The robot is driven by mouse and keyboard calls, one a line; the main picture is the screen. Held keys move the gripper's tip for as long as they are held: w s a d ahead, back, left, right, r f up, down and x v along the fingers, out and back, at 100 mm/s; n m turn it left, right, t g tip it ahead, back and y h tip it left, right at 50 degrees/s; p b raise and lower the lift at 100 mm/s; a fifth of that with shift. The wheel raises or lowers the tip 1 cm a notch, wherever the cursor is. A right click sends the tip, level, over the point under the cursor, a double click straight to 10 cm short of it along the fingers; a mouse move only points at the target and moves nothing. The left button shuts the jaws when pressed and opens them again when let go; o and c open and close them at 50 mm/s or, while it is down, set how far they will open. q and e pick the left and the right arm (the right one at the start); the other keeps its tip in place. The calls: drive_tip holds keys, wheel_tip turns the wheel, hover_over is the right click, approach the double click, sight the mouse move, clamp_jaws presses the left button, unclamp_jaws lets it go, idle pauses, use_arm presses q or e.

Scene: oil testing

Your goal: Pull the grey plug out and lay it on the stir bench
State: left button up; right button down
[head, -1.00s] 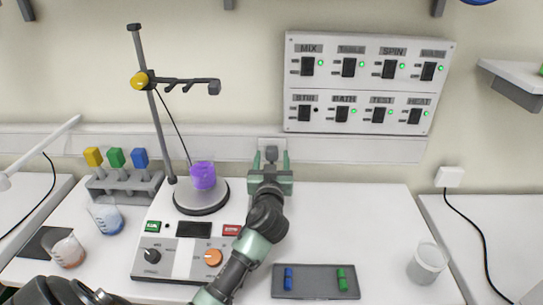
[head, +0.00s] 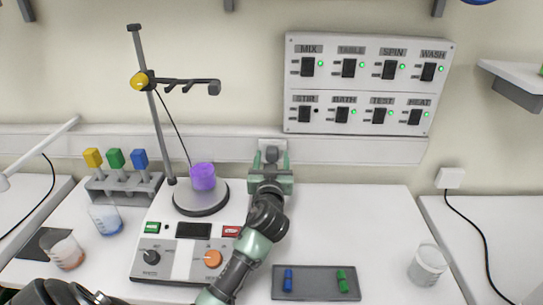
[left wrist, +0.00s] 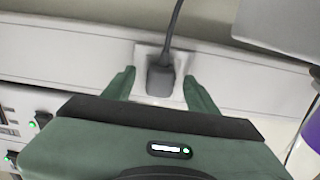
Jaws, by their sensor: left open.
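The grey plug (left wrist: 160,80) sits in a pale wall socket (left wrist: 150,54), with its dark cord leading off, in the left wrist view. My left gripper (left wrist: 160,88) has one green finger on each side of the plug, with gaps visible between fingers and plug. In the head view my left gripper (head: 271,160) is at the wall behind the bench, in front of the socket plate (head: 270,144); the gripper largely hides the plug there. The white stir bench (head: 345,220) lies below and in front of it. My right gripper is not in view.
A stirrer (head: 180,250) with a purple beaker (head: 203,177) and a stand (head: 150,100) is left of my arm. A grey tray (head: 315,290) and a glass beaker (head: 427,265) are at the front right. The bench right of my gripper is clear. A switch panel (head: 366,88) hangs above.

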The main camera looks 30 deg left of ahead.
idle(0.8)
use_arm(q)
clamp_jaws()
drive_tip(key=shift+v, duration=2.95)
